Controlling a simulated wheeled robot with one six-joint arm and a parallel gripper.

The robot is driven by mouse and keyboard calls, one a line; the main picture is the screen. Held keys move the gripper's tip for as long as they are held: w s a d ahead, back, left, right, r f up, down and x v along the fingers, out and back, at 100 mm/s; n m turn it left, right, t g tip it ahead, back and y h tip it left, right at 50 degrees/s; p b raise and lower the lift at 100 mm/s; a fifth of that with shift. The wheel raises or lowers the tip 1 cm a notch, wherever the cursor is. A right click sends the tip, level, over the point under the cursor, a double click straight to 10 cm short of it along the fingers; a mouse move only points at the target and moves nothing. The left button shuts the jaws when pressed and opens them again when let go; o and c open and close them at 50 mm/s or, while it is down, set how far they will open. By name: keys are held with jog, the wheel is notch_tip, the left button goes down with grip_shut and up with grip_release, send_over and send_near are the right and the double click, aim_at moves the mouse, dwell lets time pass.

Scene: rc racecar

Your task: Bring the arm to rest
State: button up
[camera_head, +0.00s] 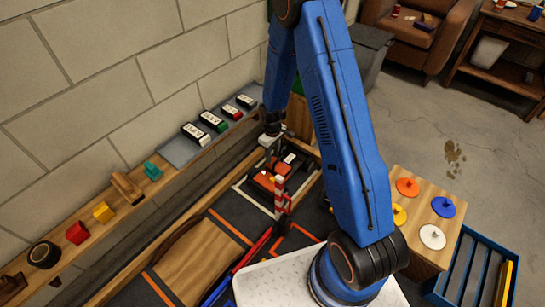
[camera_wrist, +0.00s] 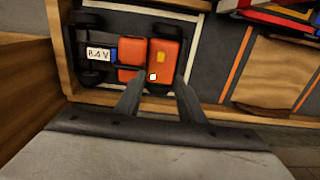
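My arm reaches over the track, and my gripper (camera_head: 271,143) points down above an orange and black racecar (camera_head: 264,181). In the wrist view my gripper (camera_wrist: 157,88) shows two dark fingers with a clear gap between them and nothing held. The racecar (camera_wrist: 163,62) lies beyond the fingertips, with its orange body, black wheels and a white "8.4 V" label on a battery (camera_wrist: 98,55). The fingers hide part of the near side of the car. The height of the gripper above the car is hard to tell.
A wall shelf holds a grey tray (camera_head: 178,151) with several battery packs. A wooden stand (camera_head: 422,207) with coloured discs and a blue crate (camera_head: 462,262) are at right. Open floor (camera_head: 440,120) lies behind.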

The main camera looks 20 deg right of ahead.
dwell(0.4)
jog(key=s+d+r+m+t, duration=0.1)
jog(key=s+r, duration=0.2)
jog(key=r, duration=0.7)
jog(key=s+d+r+m, duration=0.1)
jog(key=s+r, duration=0.2)
jog(key=r, duration=0.7)
jog(key=s+r+m+t, duration=0.1)
jog(key=s+r, duration=0.3)
jog(key=r, duration=0.7)
jog(key=s+d+r+m+t, duration=0.1)
jog(key=s+r+m, duration=0.1)
jog(key=s+r, duration=0.5)
jog(key=s+d+r+m+t, duration=0.1)
jog(key=s+r, duration=0.6)
jog(key=s, duration=1.2)
jog(key=shift+d+r+m+t, duration=0.25)
jog(key=shift+r+m+t, duration=0.05)
jog(key=shift+m+t, duration=0.1)
